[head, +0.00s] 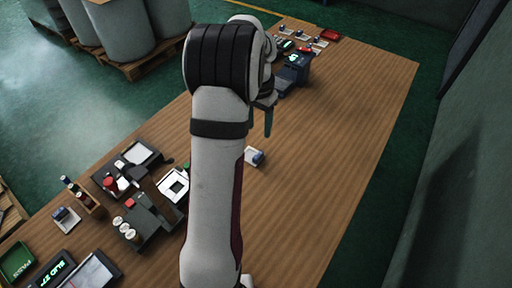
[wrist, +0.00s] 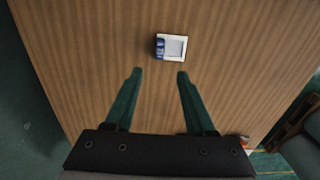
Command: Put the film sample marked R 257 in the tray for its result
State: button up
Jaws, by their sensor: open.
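A film sample (head: 254,157), a small white-framed square with a blue block on one side, lies flat on the wooden table. It also shows in the wrist view (wrist: 172,47), beyond my fingertips; no marking on it can be read. My gripper (wrist: 160,72) is open and empty, its two dark green fingers apart, with the sample ahead of them and not between them. In the head view my gripper (head: 267,120) is partly hidden by my arm. A green tray (head: 17,262) marked PASS is at the lower left. A red tray (head: 330,35) is at the far end.
A dark device with a green display (head: 292,62) stands near the far end, with several small samples behind it. Dark instruments (head: 150,215), a lit display (head: 57,270) and small bottles crowd the near left. The table's right side (head: 340,130) is clear.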

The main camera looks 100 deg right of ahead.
jog(key=w+d+f+n+t+h, duration=0.15)
jog(key=w+d+h, duration=0.25)
jog(key=w, duration=0.8)
jog(key=m+g+h, duration=0.2)
jog(key=g, duration=0.6)
send_near(256, 157)
jog(key=shift+n, duration=0.25)
jog(key=x, duration=0.8)
jog(key=shift+s, duration=0.1)
jog(key=shift+s+d+f, duration=0.2)
jog(key=shift+f, duration=0.1)
grip_shut()
